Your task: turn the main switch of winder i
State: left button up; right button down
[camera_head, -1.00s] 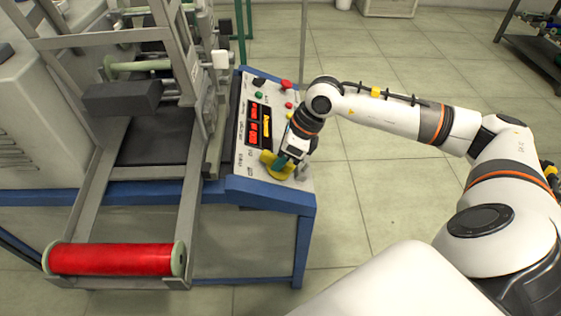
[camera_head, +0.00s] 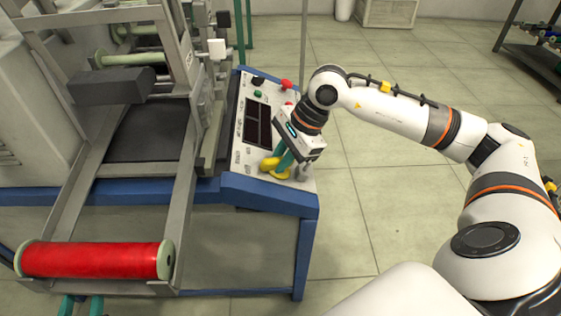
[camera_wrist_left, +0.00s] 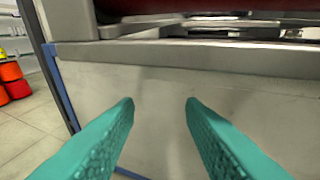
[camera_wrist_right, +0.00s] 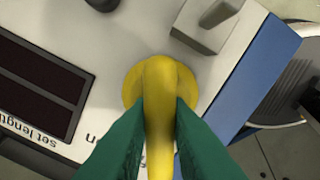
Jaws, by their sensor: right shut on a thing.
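The main switch is a yellow knob (camera_head: 268,165) at the lower part of the sloped control panel (camera_head: 249,163) on the winder. It also shows in the right wrist view (camera_wrist_right: 158,85), with its handle bar between my fingers. My right gripper (camera_head: 281,163) is shut on this handle, with a green finger on each side. The panel's displays (camera_head: 258,124) are dark, and they also show dark in the right wrist view (camera_wrist_right: 38,88). My left gripper (camera_wrist_left: 160,105) is open and empty, in front of the machine's pale side; its teal tips show at the bottom left of the head view.
A grey lever or block (camera_wrist_right: 207,22) stands close to the knob on the panel. A red button (camera_head: 286,85) and a green button (camera_head: 258,94) sit higher up. A red spool (camera_head: 95,260) lies across the front arms.

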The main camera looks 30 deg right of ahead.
pick_arm(q)
jog(key=shift+w+d+r+t, duration=0.2)
jog(key=shift+r+t, duration=0.2)
jog(key=shift+r, duration=0.2)
pick_arm(e)
jog(key=shift+n, duration=0.3)
jog(key=c, duration=1.4)
grip_release()
jog(key=shift+o, duration=0.2)
jog(key=shift+d+r, duration=0.1)
jog(key=shift+r, duration=0.05)
